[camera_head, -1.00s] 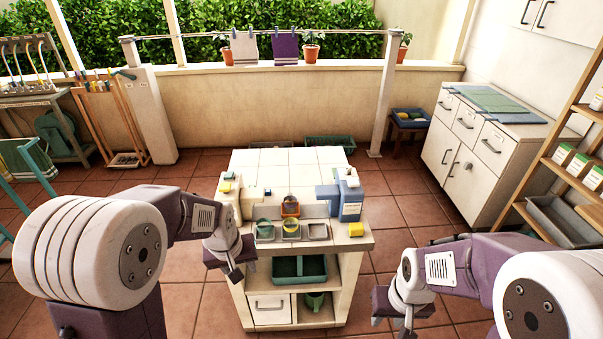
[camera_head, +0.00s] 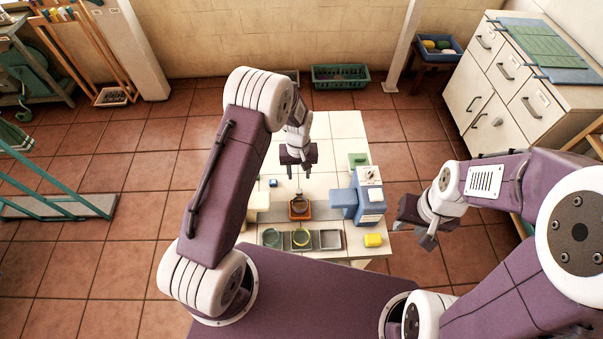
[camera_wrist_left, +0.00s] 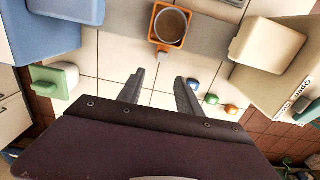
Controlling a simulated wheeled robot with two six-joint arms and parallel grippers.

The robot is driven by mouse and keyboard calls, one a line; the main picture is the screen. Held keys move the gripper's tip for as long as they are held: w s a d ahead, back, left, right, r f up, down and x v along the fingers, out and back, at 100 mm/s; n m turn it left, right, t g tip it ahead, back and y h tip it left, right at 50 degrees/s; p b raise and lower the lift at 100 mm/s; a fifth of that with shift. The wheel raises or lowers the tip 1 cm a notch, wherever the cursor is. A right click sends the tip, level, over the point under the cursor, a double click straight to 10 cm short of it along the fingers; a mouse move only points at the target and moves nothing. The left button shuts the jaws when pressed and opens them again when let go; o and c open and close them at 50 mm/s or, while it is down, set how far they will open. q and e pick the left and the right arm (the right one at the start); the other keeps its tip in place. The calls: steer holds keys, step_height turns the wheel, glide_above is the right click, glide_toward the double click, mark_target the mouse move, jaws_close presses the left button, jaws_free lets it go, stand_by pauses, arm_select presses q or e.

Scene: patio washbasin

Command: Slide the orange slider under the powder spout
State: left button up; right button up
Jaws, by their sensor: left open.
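The orange slider (camera_head: 300,214) is a square tray on a grey strip across the white tiled table, with a round cup (camera_wrist_left: 171,24) of brown contents in it. It also shows in the left wrist view (camera_wrist_left: 158,42). A blue dispenser (camera_head: 368,207) stands to its right and a cream block (camera_head: 256,201) to its left in the head view. I cannot tell which bears the powder spout. My left gripper (camera_head: 299,170) is open and empty above the table, beyond the slider; its fingers (camera_wrist_left: 160,84) are apart from it. My right gripper (camera_head: 424,236) is right of the table, its opening unclear.
A green block (camera_wrist_left: 54,80) and small coloured knobs (camera_wrist_left: 211,99) lie near my left fingers. The table's far part is bare.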

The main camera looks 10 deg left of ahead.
arm_select(q)
steer(key=s+r, duration=0.1)
steer(key=s, duration=0.1)
steer(key=p, duration=0.2)
glide_above(299, 191)
step_height(299, 191, down, 4)
steer(key=shift+w+f, duration=0.1)
steer(key=shift+f, duration=0.05)
step_height(299, 191, down, 5)
steer(key=shift+r, duration=0.1)
arm_select(e)
steer(key=r, duration=0.1)
steer(key=s+r, duration=0.1)
steer(key=r, duration=0.1)
steer(key=shift+s+d+r, duration=0.1)
steer(key=shift+d+r, duration=0.05)
arm_select(q)
jaws_close()
stand_by(0.7)
